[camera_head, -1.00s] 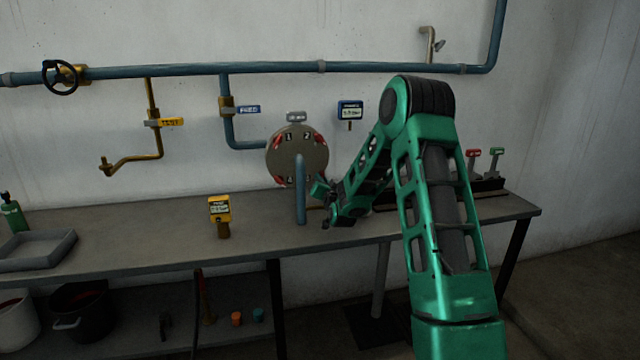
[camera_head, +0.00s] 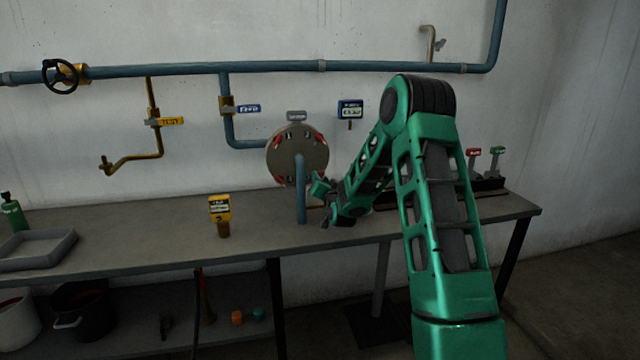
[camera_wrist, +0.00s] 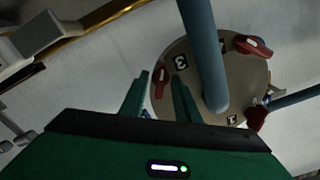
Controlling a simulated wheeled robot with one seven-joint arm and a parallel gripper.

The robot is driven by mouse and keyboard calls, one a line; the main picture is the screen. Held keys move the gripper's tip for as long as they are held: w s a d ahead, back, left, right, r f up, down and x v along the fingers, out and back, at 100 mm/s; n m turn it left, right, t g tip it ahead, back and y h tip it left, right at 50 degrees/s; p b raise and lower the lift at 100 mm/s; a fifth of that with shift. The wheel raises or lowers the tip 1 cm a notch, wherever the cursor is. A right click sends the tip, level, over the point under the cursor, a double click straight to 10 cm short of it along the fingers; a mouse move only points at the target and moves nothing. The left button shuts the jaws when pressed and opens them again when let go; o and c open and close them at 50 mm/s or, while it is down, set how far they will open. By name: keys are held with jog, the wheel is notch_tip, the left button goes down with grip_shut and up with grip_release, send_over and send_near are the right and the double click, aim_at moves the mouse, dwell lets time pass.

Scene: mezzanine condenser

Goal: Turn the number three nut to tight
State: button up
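The round metal flange cover (camera_head: 313,158) stands at the wall end of the bench, with red nuts around its rim and a blue pipe in front of it. In the wrist view the cover (camera_wrist: 208,88) carries a label "3" (camera_wrist: 180,62), with a red nut (camera_wrist: 162,82) just beside it. My gripper (camera_wrist: 160,84) has its two green fingers apart, one on each side of this nut. Whether they touch it I cannot tell. In the head view my gripper (camera_head: 322,190) is at the cover's lower right and hides that nut.
The blue vertical pipe (camera_head: 300,190) stands close left of my gripper; it also crosses the wrist view (camera_wrist: 204,50). A yellow gauge (camera_head: 220,210) stands on the bench (camera_head: 150,245). A dark display (camera_head: 350,109) hangs on the wall. Red (camera_head: 474,153) and green (camera_head: 497,152) tagged levers stand right.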

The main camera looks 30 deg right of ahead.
jog(key=v, duration=1)
jog(key=shift+s+a, duration=0.2)
jog(key=shift+s, duration=0.1)
jog(key=s+a+n+g+y, duration=0.1)
jog(key=s+a+g, duration=0.2)
jog(key=s, duration=1.3)
jog(key=s+a+n+g+y, duration=0.1)
jog(key=s+g, duration=0.7)
jog(key=s, duration=0.9)
jog(key=s+a+n+g+y, duration=0.1)
jog(key=s+a+g+y, duration=0.2)
jog(key=s, duration=1.3)
jog(key=a+g, duration=0.1)
jog(key=g, duration=0.2)
jog(key=shift+s+a+r, duration=0.3)
jog(key=shift+r, duration=0.05)
